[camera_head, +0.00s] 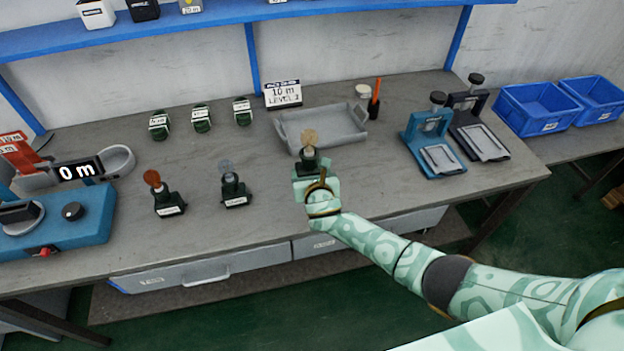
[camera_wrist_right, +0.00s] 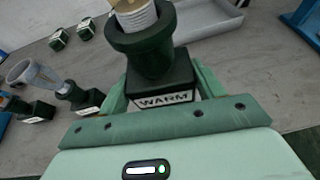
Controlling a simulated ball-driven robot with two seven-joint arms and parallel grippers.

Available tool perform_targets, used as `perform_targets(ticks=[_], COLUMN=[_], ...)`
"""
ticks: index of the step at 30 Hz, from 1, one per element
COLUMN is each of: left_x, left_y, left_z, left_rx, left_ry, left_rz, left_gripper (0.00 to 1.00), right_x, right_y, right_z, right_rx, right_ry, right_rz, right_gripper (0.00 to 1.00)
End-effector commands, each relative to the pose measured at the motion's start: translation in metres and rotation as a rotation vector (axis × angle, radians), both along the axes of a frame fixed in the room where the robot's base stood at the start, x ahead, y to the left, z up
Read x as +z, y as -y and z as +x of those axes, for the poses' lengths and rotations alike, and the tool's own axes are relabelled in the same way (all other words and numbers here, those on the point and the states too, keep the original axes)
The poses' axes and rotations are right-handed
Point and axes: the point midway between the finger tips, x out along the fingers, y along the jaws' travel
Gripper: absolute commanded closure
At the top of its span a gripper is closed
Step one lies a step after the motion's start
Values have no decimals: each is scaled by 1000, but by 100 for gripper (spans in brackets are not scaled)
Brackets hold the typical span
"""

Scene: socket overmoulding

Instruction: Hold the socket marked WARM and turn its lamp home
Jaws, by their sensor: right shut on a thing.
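The dark green socket marked WARM (camera_wrist_right: 158,72) stands between the fingers of my right gripper (camera_wrist_right: 165,88), its label facing the wrist camera. In the head view the right gripper (camera_head: 317,186) is shut around this socket (camera_head: 309,159). An amber lamp (camera_head: 309,137) sits upright in the socket's top. In the wrist view the lamp's pale threaded base (camera_wrist_right: 137,18) shows above the socket rim; its glass is mostly cut off. Two other sockets stand on the bench to the left, one with a red-brown lamp (camera_head: 152,178), one with a clear lamp (camera_head: 226,166).
Several small green blocks (camera_head: 201,119) stand at the back. A blue device (camera_head: 75,238) is at left; two stands (camera_head: 418,143) and blue bins (camera_head: 535,108) are at right.

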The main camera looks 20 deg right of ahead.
Motion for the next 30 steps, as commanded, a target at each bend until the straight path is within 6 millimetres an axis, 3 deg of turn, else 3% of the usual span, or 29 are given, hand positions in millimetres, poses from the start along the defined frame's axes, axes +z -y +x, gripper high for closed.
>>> perform_targets(ticks=[30], left_x=[-37], left_y=[0], left_z=[-4], left_rx=[0], left_ry=[-11], left_rz=[-1], left_gripper=[64], right_x=[-2], right_y=[1], right_z=[62], right_rx=[0], right_ry=[0], right_rz=[0], right_gripper=[55])
